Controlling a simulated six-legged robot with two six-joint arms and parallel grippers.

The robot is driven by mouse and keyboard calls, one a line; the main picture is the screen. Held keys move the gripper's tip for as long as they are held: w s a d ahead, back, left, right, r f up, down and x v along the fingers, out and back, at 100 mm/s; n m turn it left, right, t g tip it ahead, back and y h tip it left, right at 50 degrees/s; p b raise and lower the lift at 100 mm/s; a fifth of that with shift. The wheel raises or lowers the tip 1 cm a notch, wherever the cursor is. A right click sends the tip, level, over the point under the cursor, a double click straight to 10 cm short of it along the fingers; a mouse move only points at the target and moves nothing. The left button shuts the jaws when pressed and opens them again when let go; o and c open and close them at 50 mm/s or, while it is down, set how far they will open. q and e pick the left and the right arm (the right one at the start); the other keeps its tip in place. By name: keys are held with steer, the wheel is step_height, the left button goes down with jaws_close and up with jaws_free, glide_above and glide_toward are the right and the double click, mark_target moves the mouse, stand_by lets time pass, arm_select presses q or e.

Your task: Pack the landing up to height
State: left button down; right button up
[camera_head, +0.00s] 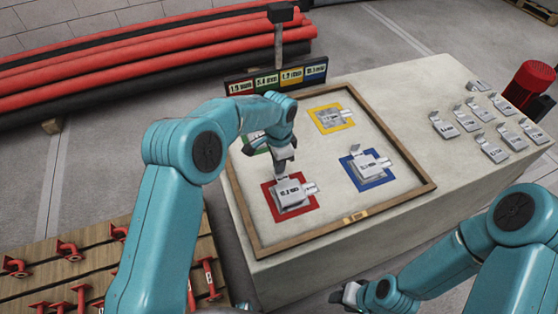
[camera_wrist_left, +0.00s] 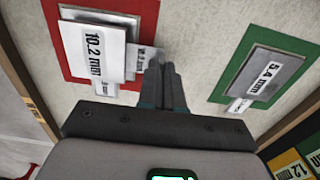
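On the pale bench a wooden-framed area (camera_head: 374,221) holds red (camera_head: 310,212), blue (camera_head: 386,181), yellow (camera_head: 318,128) and green (camera_wrist_left: 286,38) squares. Each bears grey metal plates. The red square's plates (camera_wrist_left: 90,50) show a "10.2 mm" label, the green's (camera_wrist_left: 265,75) "5.4 mm". My left gripper (camera_head: 284,164) is above the back edge of the red square's plates. In the wrist view its fingers (camera_wrist_left: 162,80) look together beside a labelled plate tab; I cannot tell if they touch it. My right gripper (camera_head: 348,296) is low at bottom centre, its opening unclear.
A sign (camera_head: 277,79) with coloured thickness labels stands behind the frame. Red and black pipes (camera_head: 150,60) lie behind. A wooden pallet with red fittings (camera_head: 70,250) is at lower left.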

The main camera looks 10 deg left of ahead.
arm_select(q)
steer(key=shift+f+b, duration=0.45)
steer(key=shift+f, duration=0.2)
stand_by(0.7)
steer(key=c, duration=1.2)
jaws_free()
steer(key=shift+r, duration=0.1)
step_height(320, 180, up, 16)
steer(key=shift+r+p, duration=0.15)
steer(key=shift+p, duration=0.4)
